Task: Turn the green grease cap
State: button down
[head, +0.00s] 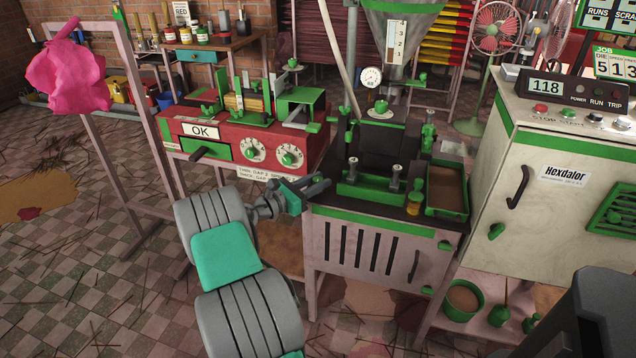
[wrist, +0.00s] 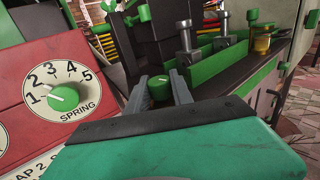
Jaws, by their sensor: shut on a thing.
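The green grease cap (wrist: 160,88) is a small round knob with a pale mark on top, low at the left edge of the dark machine, in the wrist view. My gripper (wrist: 161,93) has its two grey fingers on either side of the cap, shut on it. In the head view my gripper (head: 316,185) reaches the left front corner of the machine (head: 385,215), just right of the red gauge box. The cap cannot be made out there; the fingers seem to hide it.
The red box (head: 245,140) with its numbered spring dial (wrist: 64,97) stands close on the left. Two metal bolts (wrist: 185,38) rise from a green bar on the machine. A brown-filled green tray (head: 447,190) and the Hexdalor cabinet (head: 550,150) are to the right.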

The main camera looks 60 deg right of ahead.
dwell(0.4)
jog(key=c, duration=1.1)
grip_release()
jog(key=n+t, duration=0.1)
jog(key=t, duration=0.1)
jog(key=n+t+h+p, duration=0.1)
jog(key=t, duration=0.1)
jog(key=n+t, duration=0.1)
jog(key=shift+s+r+n+t+h+p, duration=0.2)
jog(key=shift+r+n+t+h+p, duration=0.1)
jog(key=shift+n+t+p, duration=0.1)
jog(key=n+t+p, duration=0.2)
jog(key=t+p, duration=0.1)
jog(key=shift+r, duration=0.15)
jog(key=n+t+p, duration=0.1)
jog(key=t+p, duration=0.1)
jog(key=p, duration=0.2)
jog(key=shift+r+n+t, duration=0.1)
jog(key=shift+n+t, duration=0.2)
jog(key=t+p, duration=0.1)
jog(key=p, duration=0.1)
jog(key=n+t+y+p, duration=0.1)
jog(key=p, duration=0.2)
jog(key=shift+w+f+p, duration=0.15)
jog(key=shift+f+p, duration=0.1)
jog(key=shift+p, duration=0.05)
jog(key=shift+f+n+t+p, duration=0.15)
jog(key=shift+n+t+p, duration=0.25)
jog(key=shift+p, duration=0.3)
